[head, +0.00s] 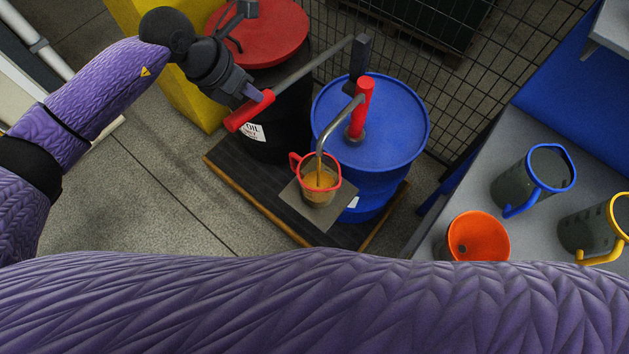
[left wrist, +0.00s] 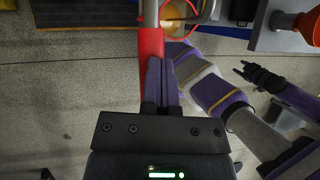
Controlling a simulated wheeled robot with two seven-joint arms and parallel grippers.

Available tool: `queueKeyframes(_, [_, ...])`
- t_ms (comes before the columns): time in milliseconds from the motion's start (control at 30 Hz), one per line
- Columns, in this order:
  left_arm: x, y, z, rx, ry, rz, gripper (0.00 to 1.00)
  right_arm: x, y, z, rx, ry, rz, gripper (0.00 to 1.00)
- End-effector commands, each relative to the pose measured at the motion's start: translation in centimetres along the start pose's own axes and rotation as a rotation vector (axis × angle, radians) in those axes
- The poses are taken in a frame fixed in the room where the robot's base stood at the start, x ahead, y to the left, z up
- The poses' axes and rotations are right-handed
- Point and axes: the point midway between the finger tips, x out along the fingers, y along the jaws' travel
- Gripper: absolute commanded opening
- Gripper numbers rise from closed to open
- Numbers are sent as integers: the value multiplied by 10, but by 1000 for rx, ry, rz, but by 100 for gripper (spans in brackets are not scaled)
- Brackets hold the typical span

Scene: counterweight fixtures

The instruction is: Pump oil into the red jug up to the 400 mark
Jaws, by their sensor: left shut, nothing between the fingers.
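The red jug (head: 318,198), clear-bodied with a red rim and handle, stands on a small grey plate beside the blue drum (head: 395,125). Amber oil is in it, and the curved pump spout (head: 322,145) ends over its mouth. I cannot read its marks or the exact level. The pump lever (head: 315,62) reaches left from the pump to a red grip (head: 243,115). My left gripper (head: 262,95) is shut and empty, its fingers against the red grip, which also shows in the left wrist view (left wrist: 151,75). My right gripper (left wrist: 243,70) is small in the left wrist view; its jaws are unclear.
An orange funnel (head: 478,237), a blue-rimmed jug (head: 530,180) and a yellow-rimmed jug (head: 590,230) are on the grey bench at right. A wire fence closes the back. The floor at left is clear.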

Motion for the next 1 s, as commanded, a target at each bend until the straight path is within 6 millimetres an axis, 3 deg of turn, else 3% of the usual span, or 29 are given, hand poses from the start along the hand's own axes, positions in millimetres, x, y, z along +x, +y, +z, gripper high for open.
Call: queueKeyframes(1000, [47, 9, -23, -1, 1, 0, 0, 44, 4, 8, -11, -12, 9, 55])
